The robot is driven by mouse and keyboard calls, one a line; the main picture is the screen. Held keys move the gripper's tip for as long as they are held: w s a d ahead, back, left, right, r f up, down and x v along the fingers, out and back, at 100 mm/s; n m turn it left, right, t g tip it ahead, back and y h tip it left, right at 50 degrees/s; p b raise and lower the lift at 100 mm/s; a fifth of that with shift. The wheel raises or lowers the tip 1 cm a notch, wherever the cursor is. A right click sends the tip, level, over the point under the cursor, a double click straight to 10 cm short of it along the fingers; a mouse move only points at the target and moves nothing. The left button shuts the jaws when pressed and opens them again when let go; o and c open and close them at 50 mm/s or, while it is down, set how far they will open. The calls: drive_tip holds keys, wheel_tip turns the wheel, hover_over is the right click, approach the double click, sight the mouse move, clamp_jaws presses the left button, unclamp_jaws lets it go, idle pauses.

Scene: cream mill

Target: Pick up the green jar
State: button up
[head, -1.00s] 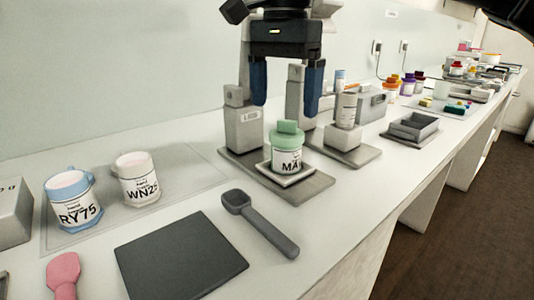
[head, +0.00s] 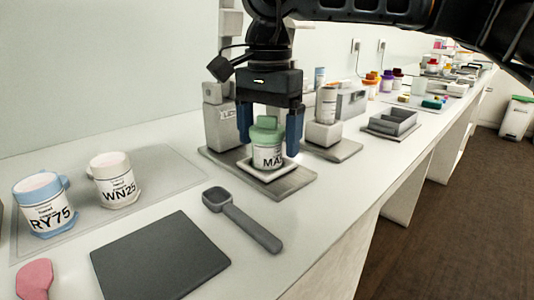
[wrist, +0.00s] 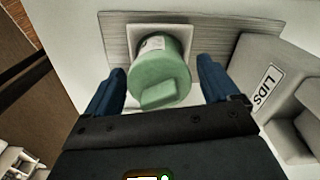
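In the wrist view the green lid (wrist: 158,75) lies between the two fingers (wrist: 162,82), with a visible gap on both sides. The gripper is open and holds nothing.
A grey block marked LIDS (wrist: 265,85) stands close beside the jar. A grey scoop (head: 242,219) and dark mat (head: 160,256) lie in front. Jars RY75 (head: 43,205) and WN25 (head: 114,180) stand left.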

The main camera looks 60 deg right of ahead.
drive_tip(key=c, duration=0.7)
drive_tip(key=shift+o, duration=0.2)
